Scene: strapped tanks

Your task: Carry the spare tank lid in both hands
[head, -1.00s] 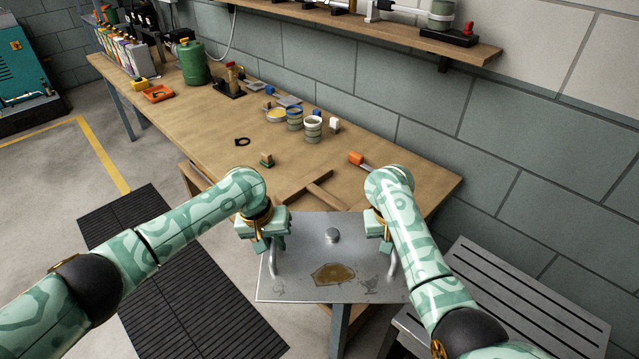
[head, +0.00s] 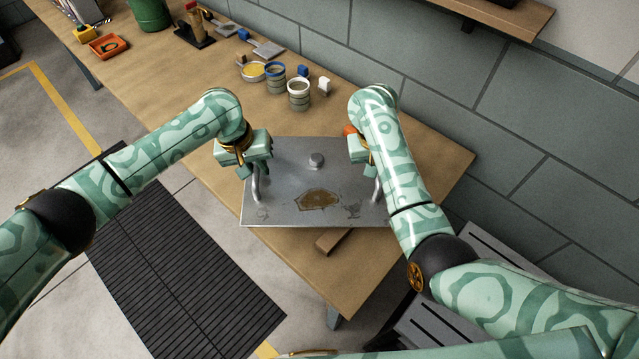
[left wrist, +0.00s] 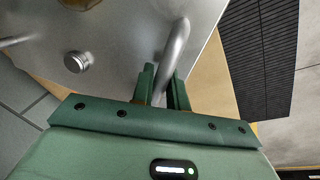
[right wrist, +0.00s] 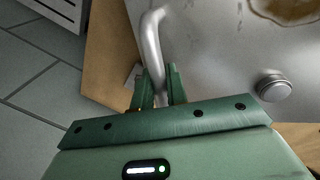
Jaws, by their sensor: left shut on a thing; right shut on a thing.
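The spare tank lid (head: 290,190) is a flat grey metal plate with a round knob (head: 316,160), a brown rusty patch and a bar handle at each side. It looks level over the workbench; I cannot tell its height above the wood. My left gripper (head: 252,172) is shut on the left handle, and its fingers straddle the bar (left wrist: 178,45) in the left wrist view. My right gripper (head: 368,165) is shut on the right handle (right wrist: 151,42), as the right wrist view shows. The right fingertips are partly hidden by my arm in the head view.
The wooden workbench (head: 190,85) runs to the back left. A wooden piece (head: 333,240) sticks out from under the lid's near edge. Cans (head: 299,95) and small items stand beyond the lid. A slatted grey bench (head: 430,320) is at right, a black mat (head: 185,260) at left.

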